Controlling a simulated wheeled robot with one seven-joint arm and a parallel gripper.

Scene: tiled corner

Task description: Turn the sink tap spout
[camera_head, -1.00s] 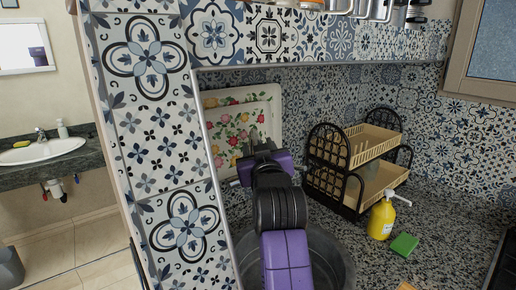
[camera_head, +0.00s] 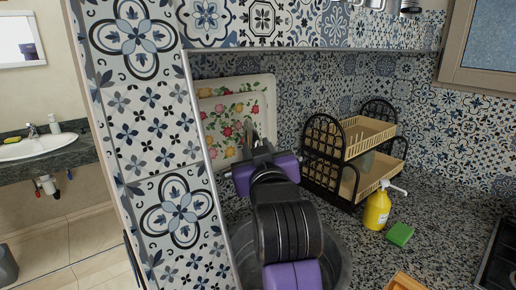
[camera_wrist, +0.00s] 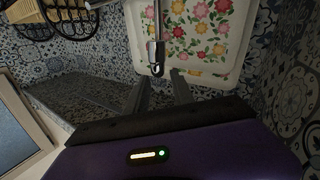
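The chrome tap spout (camera_wrist: 155,50) shows in the wrist view, with its rounded end just beyond and between my fingertips. My gripper (camera_wrist: 161,78) is open, with one finger to each side of the spout's end. I cannot tell whether either finger touches it. In the head view my gripper (camera_head: 256,146) is over the back of the round sink basin (camera_head: 338,255). My purple gripper body and dark wrist hide most of the tap and part of the basin there.
A floral tray (camera_head: 262,88) leans on the tiled wall behind my gripper. To the right stand a black and beige dish rack (camera_head: 322,172), a yellow soap bottle (camera_head: 377,212) and a green sponge (camera_head: 400,234). A tiled pillar (camera_head: 160,150) stands close on the left.

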